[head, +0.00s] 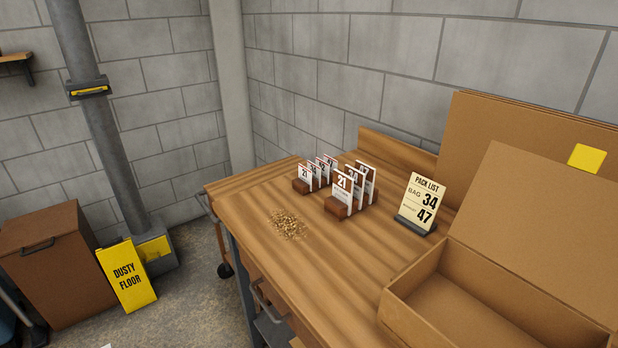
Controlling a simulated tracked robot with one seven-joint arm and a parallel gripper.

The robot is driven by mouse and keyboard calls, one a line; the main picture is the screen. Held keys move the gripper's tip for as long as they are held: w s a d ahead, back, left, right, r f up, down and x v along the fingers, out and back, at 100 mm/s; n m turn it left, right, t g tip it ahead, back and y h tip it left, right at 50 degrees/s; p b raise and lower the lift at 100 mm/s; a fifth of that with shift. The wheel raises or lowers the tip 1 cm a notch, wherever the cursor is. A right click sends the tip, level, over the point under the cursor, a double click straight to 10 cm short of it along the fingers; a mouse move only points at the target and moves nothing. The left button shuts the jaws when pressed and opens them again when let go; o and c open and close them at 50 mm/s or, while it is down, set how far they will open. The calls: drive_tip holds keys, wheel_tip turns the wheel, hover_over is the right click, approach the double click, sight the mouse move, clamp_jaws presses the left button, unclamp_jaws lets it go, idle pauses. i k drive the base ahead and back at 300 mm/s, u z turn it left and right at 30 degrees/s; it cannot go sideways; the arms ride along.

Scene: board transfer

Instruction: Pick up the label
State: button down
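White number labels stand upright in two slotted wooden holders on the workbench. The rear left holder (301,187) bears several labels, the front one (306,175) reading 21. The nearer holder (335,207) bears a few labels, its front one (343,183) also reading 21. Labels behind the front ones are partly covered, and their numbers are hard to read. A pack list card (427,193) on a dark stand shows "BAG 34" and a second line with 47. My gripper is not in view.
An open cardboard box (425,322) takes up the bench's right front, with flat cardboard (480,130) behind. The wooden workbench (320,265) is clear at front. A yellow "Dusty floor" sign (127,275) stands on the floor.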

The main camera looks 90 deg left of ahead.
sight(304, 174)
drive_tip(key=u, duration=0.45)
drive_tip(key=i, duration=0.2)
drive_tip(key=u, duration=2.65)
drive_tip(key=k, duration=0.85)
drive_tip(key=u, duration=0.25)
drive_tip(key=i, duration=0.75)
drive_tip(key=z, duration=0.25)
